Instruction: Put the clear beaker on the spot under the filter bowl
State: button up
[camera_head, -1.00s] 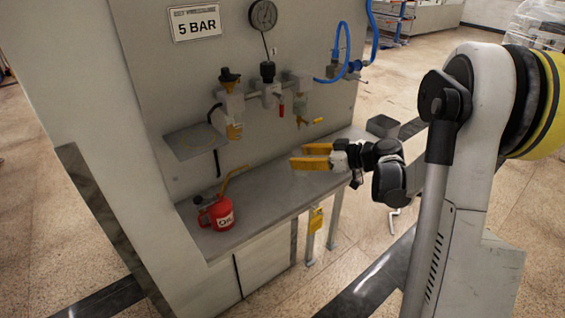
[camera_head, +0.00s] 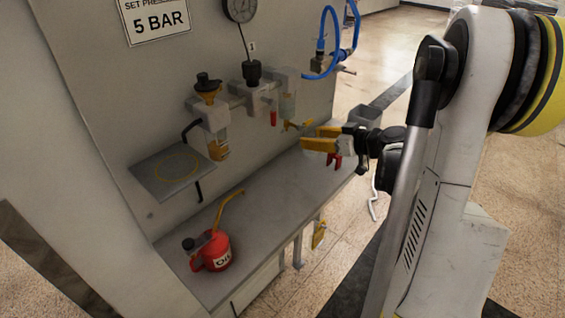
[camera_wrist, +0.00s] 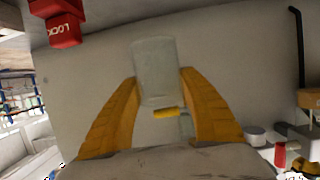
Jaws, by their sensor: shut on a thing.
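My gripper (camera_head: 308,139) has yellow fingers and is near the right end of the bench, in front of the wall. In the wrist view the fingers close on the sides of the clear beaker (camera_wrist: 155,70). I cannot make the beaker out clearly in the head view. The filter bowl (camera_head: 219,150) is amber and hangs under a unit on the wall, left of my gripper.
A red oil can (camera_head: 214,252) with a long spout stands on the bench (camera_head: 265,202). A black bracket (camera_head: 192,129) stands beside the filter.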

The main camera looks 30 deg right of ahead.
jog(key=w+a+f, duration=0.1)
jog(key=a, duration=0.1)
jog(key=w+a+f+b, duration=0.1)
jog(key=w+a+f, duration=0.1)
jog(key=w+a+f+b, duration=0.1)
jog(key=a, duration=0.1)
jog(key=shift+w+f, duration=0.4)
jog(key=shift+w+f+b, duration=0.1)
jog(key=shift+f+b, duration=1.2)
jog(key=shift+f, duration=0.7)
jog(key=shift+f, duration=0.1)
jog(key=o, duration=1.1)
